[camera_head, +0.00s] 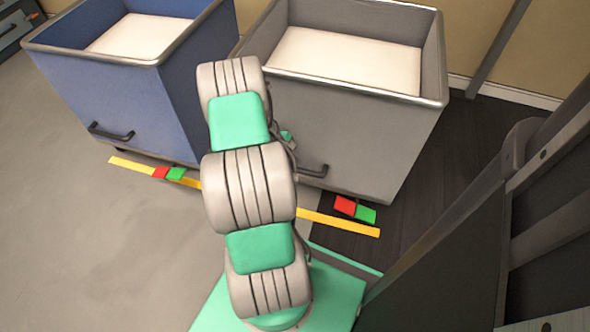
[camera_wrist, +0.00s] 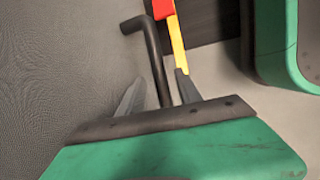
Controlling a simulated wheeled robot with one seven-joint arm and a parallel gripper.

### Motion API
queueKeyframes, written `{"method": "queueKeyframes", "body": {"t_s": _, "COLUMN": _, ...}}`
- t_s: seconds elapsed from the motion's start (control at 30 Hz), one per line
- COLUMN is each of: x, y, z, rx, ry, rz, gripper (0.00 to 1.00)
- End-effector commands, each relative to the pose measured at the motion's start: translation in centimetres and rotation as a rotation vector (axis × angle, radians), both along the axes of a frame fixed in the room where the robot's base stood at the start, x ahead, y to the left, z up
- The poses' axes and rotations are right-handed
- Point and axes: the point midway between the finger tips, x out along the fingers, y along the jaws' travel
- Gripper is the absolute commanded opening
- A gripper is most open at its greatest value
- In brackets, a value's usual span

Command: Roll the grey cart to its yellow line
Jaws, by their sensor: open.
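The grey cart (camera_head: 350,135) stands at the right in the head view, an open-topped box with a white load inside. Its dark bar handle (camera_head: 314,171) is low on the front face, partly hidden by my arm. The yellow line (camera_head: 340,222) lies on the floor in front of the cart, with a strip of dark floor between them. In the wrist view, my gripper (camera_wrist: 158,77) is open, with the black handle (camera_wrist: 156,55) between its two dark fingers. I cannot tell whether either finger touches it. The head view hides my gripper behind my arm.
A blue cart (camera_head: 150,95) stands close on the left, near the line's left part. Red (camera_head: 344,205) and green (camera_head: 366,214) tabs sit low before the grey cart. A dark frame (camera_head: 480,210) fills the right side. Grey floor at the left is clear.

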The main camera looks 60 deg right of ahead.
Motion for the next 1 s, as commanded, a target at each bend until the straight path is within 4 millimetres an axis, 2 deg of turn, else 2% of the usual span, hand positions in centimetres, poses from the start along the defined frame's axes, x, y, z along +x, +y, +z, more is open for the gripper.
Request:
{"method": "queueKeyframes", "body": {"t_s": 0.07, "x": -0.27, "y": -0.26, "z": -0.98, "rx": -0.001, "ry": -0.001, "rz": 0.000, "gripper": 0.41}}
{"method": "queueKeyframes", "body": {"t_s": 0.3, "x": -0.34, "y": -0.34, "z": -0.96, "rx": -0.002, "ry": -0.002, "rz": 0.000, "gripper": 0.41}}
{"method": "queueKeyframes", "body": {"t_s": 0.8, "x": -0.31, "y": -0.30, "z": -0.95, "rx": -0.002, "ry": -0.002, "rz": 0.000, "gripper": 0.01}}
{"method": "queueKeyframes", "body": {"t_s": 1.0, "x": -0.31, "y": -0.30, "z": -0.95, "rx": -0.002, "ry": -0.002, "rz": 0.000, "gripper": 0.00}}
